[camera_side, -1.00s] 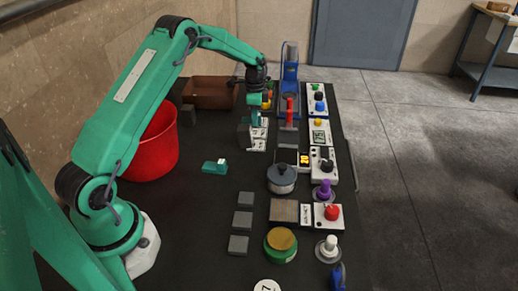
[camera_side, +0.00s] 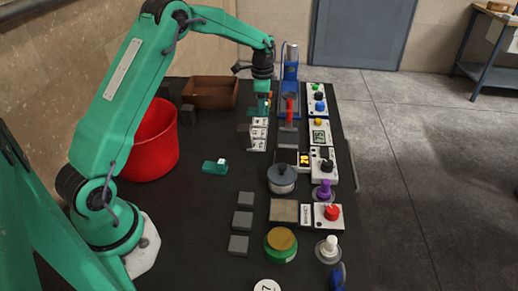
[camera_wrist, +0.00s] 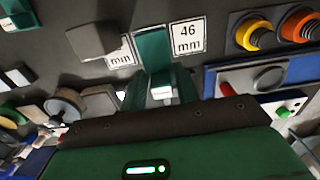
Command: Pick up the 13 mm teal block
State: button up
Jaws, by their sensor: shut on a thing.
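My gripper (camera_side: 262,103) is at the far end of the label row in the side view, just left of the blue press. It is shut on a teal block (camera_wrist: 153,45), which shows beyond the jaws in the wrist view, beside a card (camera_wrist: 188,36) reading 46 mm. The block's size cannot be read, and the jaws hide part of it. I cannot tell whether it touches the table. Another teal piece (camera_side: 214,167) with a white top lies apart on the black table.
A dark grey block (camera_wrist: 92,40) stands left of the teal block. A brown tray (camera_side: 210,93) and a red bin (camera_side: 150,143) are at the left. The blue press (camera_side: 290,80) stands close on the right. The table around the separate teal piece is clear.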

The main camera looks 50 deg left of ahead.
jog(key=s+d+r, duration=0.1)
jog(key=d+r, duration=0.3)
jog(key=d, duration=0.2)
jog(key=shift+s+d, duration=0.15)
jog(key=shift+d, duration=0.15)
jog(key=shift+r, duration=0.1)
